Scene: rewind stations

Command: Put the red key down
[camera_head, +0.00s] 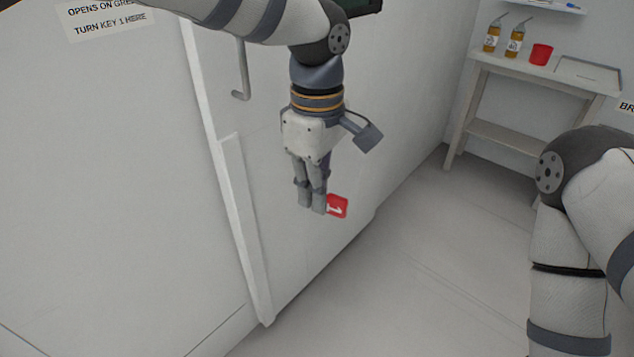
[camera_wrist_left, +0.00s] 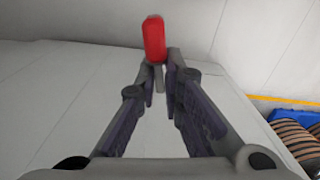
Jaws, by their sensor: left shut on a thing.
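The red key (camera_head: 338,206) has a red head marked with a white 1. My left gripper (camera_head: 312,207) points down and is shut on it at the fingertips. In the left wrist view the red key (camera_wrist_left: 154,39) stands out beyond the nearly closed fingertips (camera_wrist_left: 160,73), with a thin grey shaft between them. The key is held in front of the white cabinet (camera_head: 285,265), and I cannot tell its exact distance from the surface behind it. My right arm comes in at the right edge, but its gripper is out of view.
A handle (camera_head: 242,70) is on the cabinet front, and a label (camera_head: 105,17) sits at upper left. A blue crate (camera_wrist_left: 288,115) with brown coils shows in the wrist view. Floor between is clear.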

